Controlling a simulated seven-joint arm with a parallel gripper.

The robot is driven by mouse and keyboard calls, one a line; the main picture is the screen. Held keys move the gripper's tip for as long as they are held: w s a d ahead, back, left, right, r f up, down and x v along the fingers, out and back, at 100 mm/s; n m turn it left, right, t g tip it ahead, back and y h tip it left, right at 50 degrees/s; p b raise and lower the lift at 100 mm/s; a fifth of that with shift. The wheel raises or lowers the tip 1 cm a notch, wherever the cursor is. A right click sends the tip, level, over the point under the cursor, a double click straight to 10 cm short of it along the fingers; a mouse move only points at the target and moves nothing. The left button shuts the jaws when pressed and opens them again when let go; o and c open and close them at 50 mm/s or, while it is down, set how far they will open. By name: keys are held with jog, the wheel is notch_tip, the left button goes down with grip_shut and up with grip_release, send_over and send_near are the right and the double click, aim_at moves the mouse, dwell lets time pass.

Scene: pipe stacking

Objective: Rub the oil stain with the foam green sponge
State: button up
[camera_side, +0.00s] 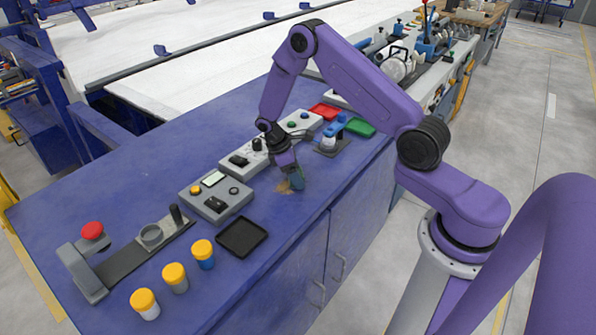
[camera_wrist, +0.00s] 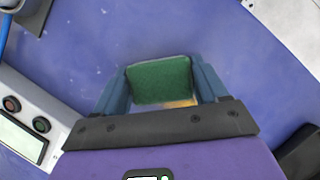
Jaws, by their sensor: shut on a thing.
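The green sponge (camera_wrist: 160,80) is held between the two blue-grey fingers of my gripper (camera_wrist: 163,85) in the wrist view. In the side view my gripper (camera_side: 296,181) points down at the blue worktop, and the sponge there is mostly hidden by the fingers. A brownish-orange oil stain (camera_side: 283,187) shows on the worktop right beside the fingertips. In the wrist view a small yellowish part of the stain (camera_wrist: 181,103) shows just below the sponge, between the fingers. The sponge is at or very close to the surface; I cannot tell whether it touches.
A grey control box (camera_side: 216,196) stands left of my gripper. A black tray (camera_side: 242,236) and several yellow-capped jars (camera_side: 203,253) are at the front left. A blue device (camera_side: 333,133) and red (camera_side: 324,111) and green (camera_side: 359,127) trays lie behind. The worktop's front edge is close by.

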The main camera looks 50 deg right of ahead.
aim_at(283, 196)
jog(key=shift+a, duration=3.9)
jog(key=shift+w+a, duration=0.15)
jog(key=shift+w, duration=0.05)
jog(key=shift+s+d, duration=0.1)
jog(key=shift+d, duration=5)
jog(key=shift+a, duration=4.9)
jog(key=shift+a+r, duration=0.1)
jog(key=shift+a, duration=0.15)
notch_tip(283, 196, up, 8)
jog(key=shift+d, duration=0.2)
